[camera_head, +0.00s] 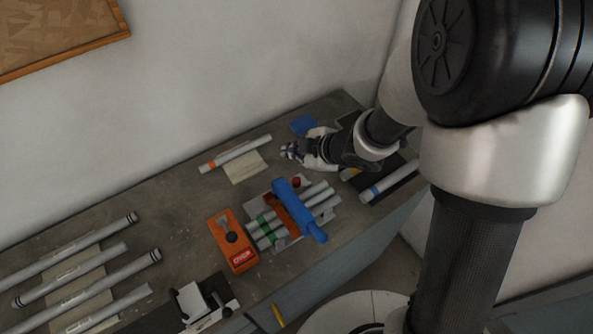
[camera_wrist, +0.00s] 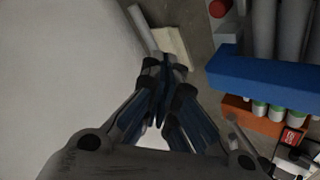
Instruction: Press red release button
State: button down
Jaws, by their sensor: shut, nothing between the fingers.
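The red release button (camera_head: 297,181) is a small red knob at the back of the jig, just behind the blue clamp bar. In the wrist view the red button (camera_wrist: 219,7) shows at the top edge, partly cut off. The jig (camera_head: 285,243) holds several grey tubes under a blue bar (camera_head: 290,197) and an orange bar. My gripper (camera_head: 287,151) is shut and empty. It is above and behind the button, apart from it. In the wrist view its fingertips (camera_wrist: 166,62) meet, left of and below the button.
An orange box (camera_head: 233,243) with a black knob stands left of the jig. A white tube (camera_head: 235,154) lies beside a paper note (camera_head: 245,167) near the wall. Several tubes (camera_head: 75,245) lie at the left. A blue-banded tube (camera_head: 388,181) lies at the right.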

aim_at(295, 182)
jog(key=shift+f, duration=0.1)
notch_tip(295, 182, down, 9)
jog(key=b, duration=0.8)
jog(key=shift+r, duration=0.2)
dwell(0.9)
jog(key=shift+f+b, duration=0.45)
jog(key=shift+b, duration=0.1)
jog(key=shift+f+b, duration=0.4)
jog(key=shift+f, duration=0.1)
dwell(0.5)
jog(key=shift+r+p, duration=1)
